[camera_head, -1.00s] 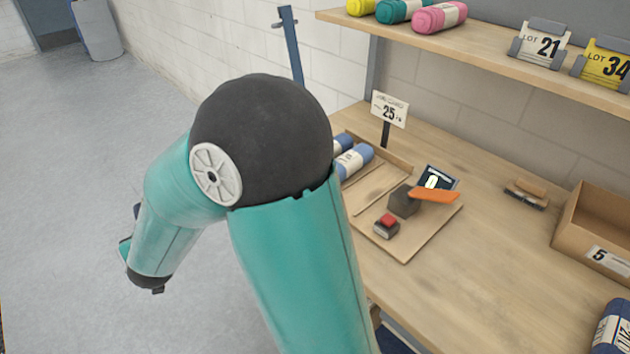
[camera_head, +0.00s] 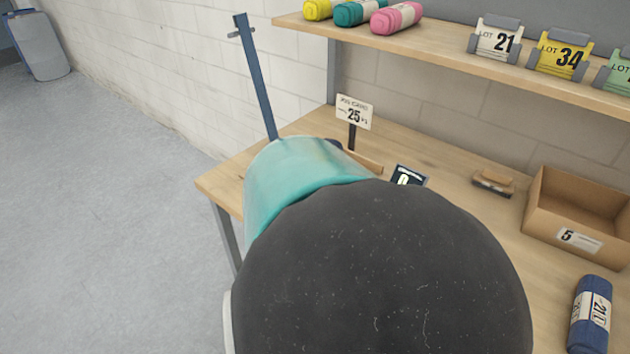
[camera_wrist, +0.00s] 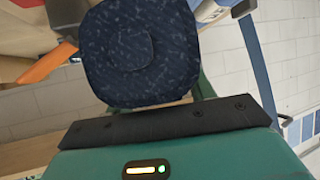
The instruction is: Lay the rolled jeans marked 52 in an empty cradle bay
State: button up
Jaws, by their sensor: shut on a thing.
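A dark blue denim roll (camera_wrist: 118,62) fills the upper middle of the wrist view, its spiral end facing the camera. My gripper (camera_wrist: 150,40) is shut on it. No number shows on this end, so I cannot read its mark. In the head view my arm hides the gripper, the held roll and most of the cradle. Only a wooden strip of the cradle (camera_head: 362,160) shows behind my arm, below the sign reading 25 (camera_head: 353,113). Its bays are hidden now. The roll's height above the cradle cannot be told.
An orange lever (camera_wrist: 46,64) shows at left in the wrist view. A small dark display (camera_head: 408,176) and a brush (camera_head: 493,182) lie on the bench. A cardboard box marked 5 (camera_head: 545,215) and another labelled blue roll (camera_head: 590,315) are at right. A blue post (camera_head: 256,80) rises behind.

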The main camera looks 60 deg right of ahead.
jog(key=s+d+r+m+g, duration=0.2)
jog(key=s+d+m+g, duration=0.1)
jog(key=s, duration=1)
jog(key=shift+g, duration=0.3)
jog(key=w+d+f, duration=0.2)
jog(key=w+f, duration=0.1)
jog(key=w+d+f, duration=0.2)
jog(key=w+f, duration=0.1)
jog(key=w, duration=0.1)
jog(key=w+d+f, duration=0.3)
jog(key=w, duration=0.1)
jog(key=shift+f, duration=0.2)
jog(key=shift+w+d+f, duration=0.15)
jog(key=shift+w+f, duration=0.05)
jog(key=shift+f, duration=0.8)
jog(key=shift+w+d+f, duration=0.1)
jog(key=shift+w+f, duration=0.05)
jog(key=shift+f, duration=0.8)
jog(key=shift+f, duration=0.15)
jog(key=o, duration=1.2)
jog(key=shift+o, duration=0.2)
jog(key=shift+r, duration=0.2)
jog(key=v, duration=1.2)
jog(key=shift+f, duration=0.1)
